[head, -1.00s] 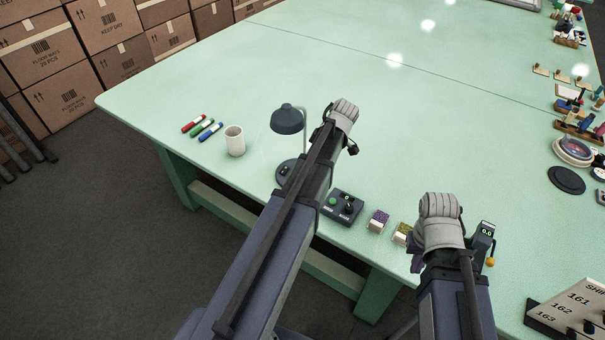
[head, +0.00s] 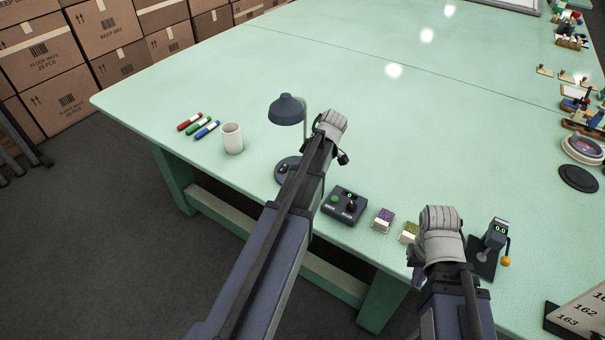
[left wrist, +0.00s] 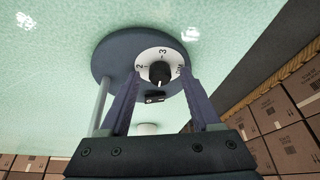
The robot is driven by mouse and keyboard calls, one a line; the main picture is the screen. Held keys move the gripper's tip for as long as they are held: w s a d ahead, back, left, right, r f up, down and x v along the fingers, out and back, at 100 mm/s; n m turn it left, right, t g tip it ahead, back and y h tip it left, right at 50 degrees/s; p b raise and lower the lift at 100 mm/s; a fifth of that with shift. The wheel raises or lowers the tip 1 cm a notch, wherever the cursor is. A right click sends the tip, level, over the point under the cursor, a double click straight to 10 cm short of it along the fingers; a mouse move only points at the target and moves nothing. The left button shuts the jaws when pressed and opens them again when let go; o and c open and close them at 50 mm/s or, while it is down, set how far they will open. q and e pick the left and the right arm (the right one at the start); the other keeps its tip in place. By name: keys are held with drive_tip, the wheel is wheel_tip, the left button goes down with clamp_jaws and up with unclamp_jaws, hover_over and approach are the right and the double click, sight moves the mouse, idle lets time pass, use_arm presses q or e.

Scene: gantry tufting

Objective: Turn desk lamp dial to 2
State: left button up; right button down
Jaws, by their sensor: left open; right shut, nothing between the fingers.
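The desk lamp (head: 287,109) stands near the front edge of the green table. My left gripper (left wrist: 161,80) is open, with one finger on each side of the knob; contact cannot be told. My right gripper (head: 418,278) is shut and empty by the table's front edge.
A white mug (head: 232,138) and several markers (head: 199,125) lie left of the lamp. Right of it are a control box (head: 343,204), small purple (head: 383,220) and yellow (head: 408,232) items, and a device with a display (head: 495,238). The table's middle is clear.

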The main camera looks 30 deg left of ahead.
use_arm(q)
clamp_jaws()
idle(0.4)
drive_tip(key=shift+s, duration=0.1)
drive_tip(key=m+t, duration=0.1)
drive_tip(key=m, duration=0.2)
drive_tip(key=shift+s, duration=0.2)
drive_tip(key=m+t, duration=0.1)
drive_tip(key=m, duration=0.1)
drive_tip(key=m+t, duration=0.1)
drive_tip(key=m, duration=0.1)
drive_tip(key=shift+s+m+h, duration=0.1)
drive_tip(key=shift+m+h, duration=0.2)
drive_tip(key=shift+m, duration=0.1)
drive_tip(key=m+t+h, duration=0.1)
drive_tip(key=m, duration=0.3)
drive_tip(key=shift+a+m, duration=0.15)
drive_tip(key=shift+m, duration=0.15)
drive_tip(key=shift+s+a+m+t+h, duration=0.1)
drive_tip(key=shift+m+t+h, duration=0.45)
drive_tip(key=shift+m, duration=1.25)
drive_tip(key=shift+h, duration=0.25)
